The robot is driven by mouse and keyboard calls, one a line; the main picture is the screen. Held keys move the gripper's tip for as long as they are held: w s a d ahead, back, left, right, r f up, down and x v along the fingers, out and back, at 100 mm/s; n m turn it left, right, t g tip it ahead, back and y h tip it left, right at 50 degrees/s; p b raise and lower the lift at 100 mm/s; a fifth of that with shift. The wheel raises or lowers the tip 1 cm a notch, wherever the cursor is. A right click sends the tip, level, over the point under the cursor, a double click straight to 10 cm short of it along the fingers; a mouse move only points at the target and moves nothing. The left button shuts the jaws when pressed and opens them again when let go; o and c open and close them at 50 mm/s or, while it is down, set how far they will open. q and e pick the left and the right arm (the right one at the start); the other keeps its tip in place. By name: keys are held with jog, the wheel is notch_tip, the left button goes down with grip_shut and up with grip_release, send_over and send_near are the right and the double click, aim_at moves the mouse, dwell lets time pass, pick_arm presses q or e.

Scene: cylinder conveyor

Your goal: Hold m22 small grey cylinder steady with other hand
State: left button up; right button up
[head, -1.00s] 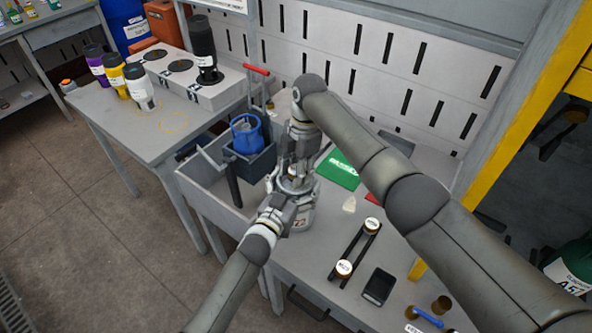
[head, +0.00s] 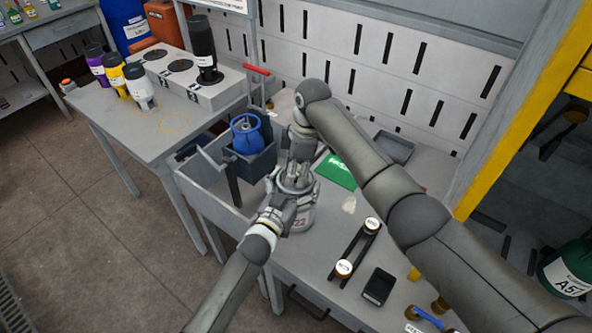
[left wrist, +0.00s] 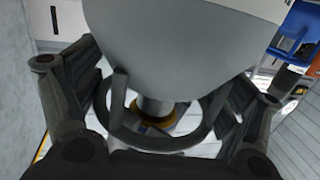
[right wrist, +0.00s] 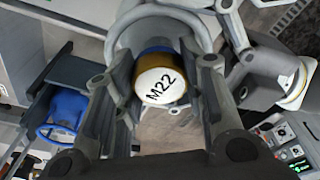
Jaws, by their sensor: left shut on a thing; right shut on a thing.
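The small grey cylinder (head: 300,222) stands at the near left edge of the workbench, with part of its "22" label showing. My left gripper (head: 284,204) is shut on its upper part; the left wrist view shows the fingers at both sides of the cylinder's ring collar (left wrist: 155,140). Inside the collar is a valve with a brass ring (left wrist: 153,112). My right gripper (head: 297,172) comes from above and is shut on a round brass cap with a white M22 face (right wrist: 158,86). The cap is inside or just over the collar; its contact with the valve is hidden.
A blue cylinder (head: 246,134) sits in a dark holder left of the grippers. A rack with two labelled caps (head: 356,248) and a black device (head: 378,287) lie to the right. A green sheet (head: 335,171) lies behind. A slotted wall panel (head: 385,70) backs the bench.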

jog(key=m, duration=0.4)
jog(key=shift+f+t, duration=0.1)
jog(key=shift+t, duration=0.2)
jog(key=shift+s+m, duration=0.1)
jog(key=shift+m, duration=0.2)
jog(key=m, duration=0.3)
jog(key=shift+h, duration=0.3)
jog(key=shift+m+t, duration=0.3)
jog(key=shift+m, duration=1)
jog(key=m, duration=0.3)
jog(key=shift+m+h, duration=0.3)
jog(key=shift+m, duration=1.2)
